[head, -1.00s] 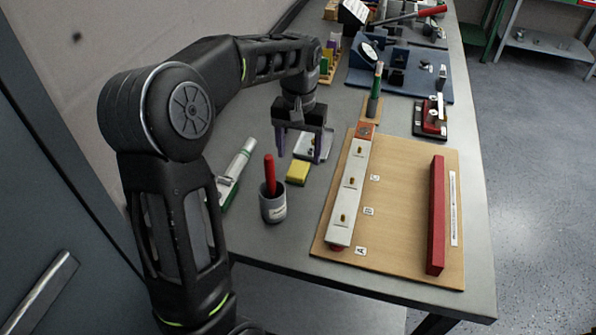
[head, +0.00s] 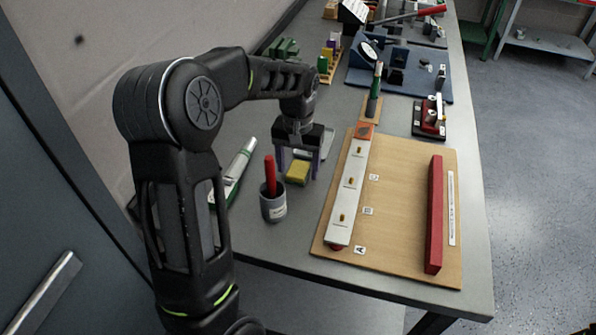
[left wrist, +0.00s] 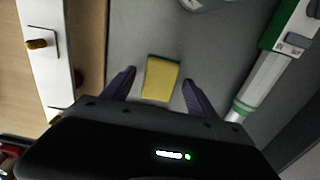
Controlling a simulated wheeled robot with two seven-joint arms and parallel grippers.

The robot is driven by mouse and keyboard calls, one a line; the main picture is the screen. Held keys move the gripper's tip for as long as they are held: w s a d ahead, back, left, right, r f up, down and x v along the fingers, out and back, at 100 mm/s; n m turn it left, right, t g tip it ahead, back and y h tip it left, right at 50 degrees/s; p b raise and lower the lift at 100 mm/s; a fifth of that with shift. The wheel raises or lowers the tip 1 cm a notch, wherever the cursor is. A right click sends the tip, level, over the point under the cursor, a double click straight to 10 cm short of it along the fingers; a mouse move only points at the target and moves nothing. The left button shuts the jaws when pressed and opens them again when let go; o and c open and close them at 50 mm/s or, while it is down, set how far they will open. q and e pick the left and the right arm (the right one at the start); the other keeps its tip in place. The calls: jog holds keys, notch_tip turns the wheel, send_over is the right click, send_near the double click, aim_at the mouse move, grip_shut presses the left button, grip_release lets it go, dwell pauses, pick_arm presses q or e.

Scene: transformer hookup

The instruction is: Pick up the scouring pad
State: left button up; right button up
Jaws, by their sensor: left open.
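The scouring pad (head: 298,172) is a small yellow block with a dark green edge, lying on the grey table left of the wooden board. It also shows in the left wrist view (left wrist: 160,79), ahead of and between my two finger tips. My left gripper (head: 298,168) is open above the pad, pointing down, one purple finger to each side of it. In the left wrist view the open fingers (left wrist: 160,88) have a gap on both sides of the pad. Nothing is held. My right gripper is in neither view.
A grey cup (head: 273,207) with a red-handled tool stands close in front of the pad. A white and green cylindrical tool (head: 240,163) lies to the left. The wooden board (head: 398,210) with a metal strip and red bar is to the right.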

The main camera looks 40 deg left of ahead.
aim_at(298, 169)
pick_arm(q)
jog(key=c, duration=1.3)
jog(key=shift+r, duration=0.15)
notch_tip(298, 169, up, 10)
jog(key=shift+f+b, duration=0.1)
jog(key=shift+b, duration=0.4)
jog(key=o, duration=0.7)
jog(key=c, duration=0.6)
